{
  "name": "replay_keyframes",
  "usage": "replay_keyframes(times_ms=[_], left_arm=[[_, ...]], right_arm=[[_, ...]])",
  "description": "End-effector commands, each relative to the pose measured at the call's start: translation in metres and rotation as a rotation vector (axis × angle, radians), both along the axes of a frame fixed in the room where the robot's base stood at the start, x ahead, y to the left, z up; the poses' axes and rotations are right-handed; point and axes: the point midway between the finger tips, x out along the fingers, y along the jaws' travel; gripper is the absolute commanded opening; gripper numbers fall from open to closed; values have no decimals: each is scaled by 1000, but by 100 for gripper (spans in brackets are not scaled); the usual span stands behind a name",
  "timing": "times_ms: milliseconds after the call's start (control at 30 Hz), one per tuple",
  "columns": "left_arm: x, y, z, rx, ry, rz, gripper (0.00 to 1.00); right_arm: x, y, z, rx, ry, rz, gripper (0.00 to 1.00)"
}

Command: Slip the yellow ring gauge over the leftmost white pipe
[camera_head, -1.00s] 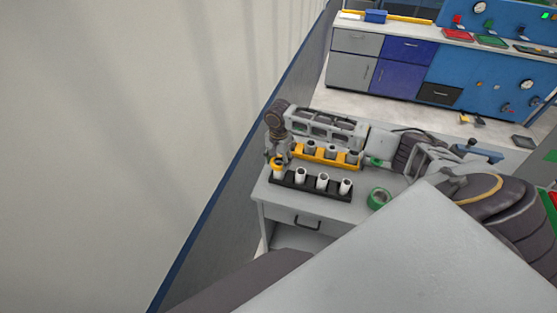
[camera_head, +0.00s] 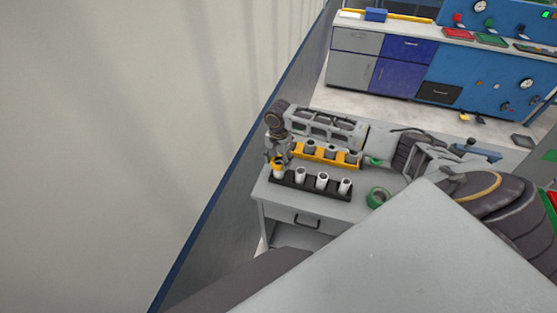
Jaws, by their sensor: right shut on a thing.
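The white pipes stand upright in a row in a black rack (camera_head: 335,192) on the grey table. The leftmost white pipe (camera_head: 278,174) is at the rack's left end. The yellow ring gauge (camera_head: 277,162) is at the top of this pipe, partly hidden by my right gripper. Whether it is around the pipe's rim or just above it I cannot tell. My right gripper (camera_head: 278,158) points down over that pipe, shut on the ring. Its arm reaches in from the right, behind the racks. My left gripper is not in view.
A yellow rack (camera_head: 326,160) with grey pipes stands just behind the black one. A green ring-shaped roll (camera_head: 378,197) lies to the right on the table. A wall (camera_head: 235,190) runs close along the table's left side. The table front is clear.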

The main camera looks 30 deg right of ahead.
Motion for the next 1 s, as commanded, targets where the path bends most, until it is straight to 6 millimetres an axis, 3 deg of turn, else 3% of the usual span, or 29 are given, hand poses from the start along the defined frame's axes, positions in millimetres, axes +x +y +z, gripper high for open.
replay_keyframes(times_ms=[1000], left_arm=[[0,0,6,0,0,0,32]], right_arm=[[0,0,0,0,-1,0,32]])
